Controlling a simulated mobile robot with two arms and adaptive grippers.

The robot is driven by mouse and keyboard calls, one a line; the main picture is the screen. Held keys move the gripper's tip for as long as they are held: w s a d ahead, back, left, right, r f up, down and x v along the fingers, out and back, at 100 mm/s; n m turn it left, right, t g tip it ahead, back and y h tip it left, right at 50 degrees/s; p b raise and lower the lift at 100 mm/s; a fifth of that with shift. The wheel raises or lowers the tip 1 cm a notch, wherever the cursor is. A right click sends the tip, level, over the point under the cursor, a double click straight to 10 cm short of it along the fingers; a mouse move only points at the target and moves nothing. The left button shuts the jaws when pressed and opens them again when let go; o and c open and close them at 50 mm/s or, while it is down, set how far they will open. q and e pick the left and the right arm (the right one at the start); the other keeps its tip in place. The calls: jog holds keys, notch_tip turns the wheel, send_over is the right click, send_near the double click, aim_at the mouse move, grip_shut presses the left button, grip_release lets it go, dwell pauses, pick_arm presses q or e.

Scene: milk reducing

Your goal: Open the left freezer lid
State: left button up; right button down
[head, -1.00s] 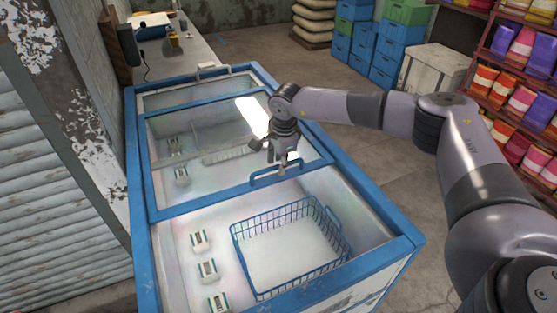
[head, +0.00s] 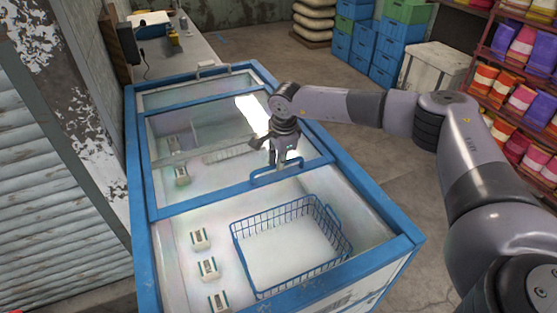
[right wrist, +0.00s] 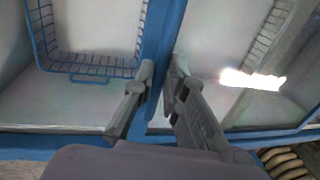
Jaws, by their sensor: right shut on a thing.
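The chest freezer (head: 390,215) has a blue frame and clear glass lids. The glass lid (head: 205,187) with a blue handle (head: 262,181) on its near edge covers the middle of the freezer. The near part is uncovered. My right gripper (head: 279,165) is shut on the blue handle, which it partly hides. In the right wrist view, the fingers of the right gripper (right wrist: 158,85) lie on both sides of the blue lid edge (right wrist: 165,40). My left gripper is not in view.
A blue wire basket (head: 318,205) and several small cartons (head: 208,269) are inside the freezer. A counter (head: 190,50) stands behind it. Blue crates (head: 385,60), a white box (head: 435,70) and stocked shelves (head: 520,95) are to the right, beyond open floor.

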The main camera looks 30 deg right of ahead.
dwell(0.3)
jog(key=w+b, duration=0.3)
jog(key=w, duration=0.1)
jog(key=shift+w+d+f, duration=0.1)
jog(key=shift+w+d, duration=0.05)
jog(key=shift+w, duration=0.35)
jog(key=shift+r, duration=0.2)
jog(key=c, duration=1.6)
grip_release()
jog(key=shift+c, duration=0.2)
